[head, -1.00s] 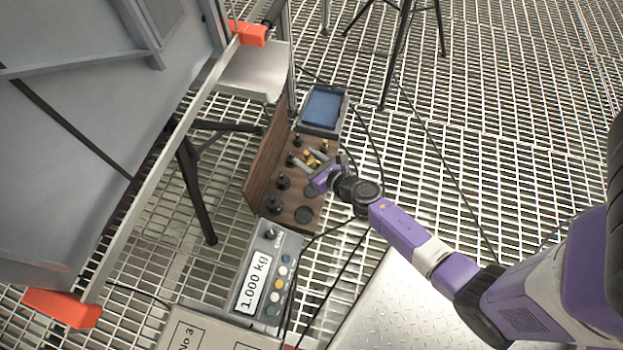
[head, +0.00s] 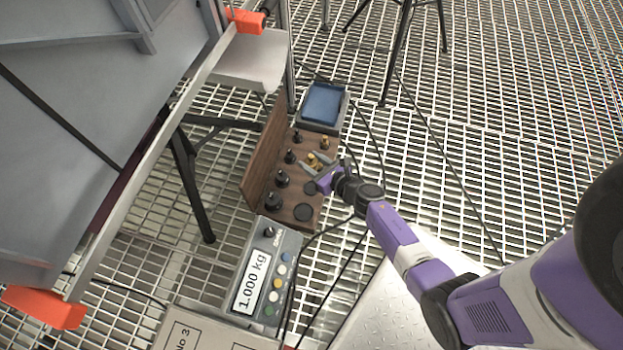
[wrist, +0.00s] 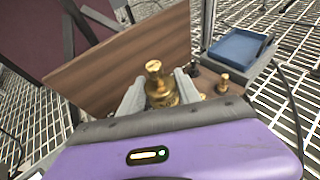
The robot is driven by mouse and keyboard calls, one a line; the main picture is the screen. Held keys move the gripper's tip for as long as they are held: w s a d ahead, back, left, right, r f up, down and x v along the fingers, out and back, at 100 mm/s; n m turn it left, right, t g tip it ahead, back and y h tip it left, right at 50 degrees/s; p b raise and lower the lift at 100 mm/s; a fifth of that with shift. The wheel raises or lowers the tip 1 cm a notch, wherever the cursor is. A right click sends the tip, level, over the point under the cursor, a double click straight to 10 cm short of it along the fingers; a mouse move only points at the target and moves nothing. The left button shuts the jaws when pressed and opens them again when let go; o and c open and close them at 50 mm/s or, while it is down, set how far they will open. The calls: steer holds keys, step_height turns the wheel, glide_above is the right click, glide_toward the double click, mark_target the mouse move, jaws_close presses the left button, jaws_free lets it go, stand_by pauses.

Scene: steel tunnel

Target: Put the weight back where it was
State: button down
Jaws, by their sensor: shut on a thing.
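My gripper (head: 316,167) is shut on a brass weight (head: 313,158) over the right-hand column of the wooden weight rack (head: 258,178). In the wrist view the brass weight (wrist: 159,82) stands upright between the two grey fingers, its knob above them. Its base is hidden, so I cannot tell whether it rests in a recess. A smaller brass weight (head: 325,143) stands just beyond it. Several black weights (head: 282,179) stand in the left column.
A blue-lined tray (head: 323,104) lies beyond the rack. A scale display (head: 252,283) reading 1.000 kg is at the near end. A grey panelled structure (head: 80,120) with a rail stands at left.

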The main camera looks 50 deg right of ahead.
step_height(320, 180, down, 15)
steer(key=b, duration=1)
steer(key=shift+f, duration=0.15)
steer(key=shift+f, duration=0.15)
steer(key=c, duration=0.9)
jaws_free()
steer(key=shift+o, duration=0.2)
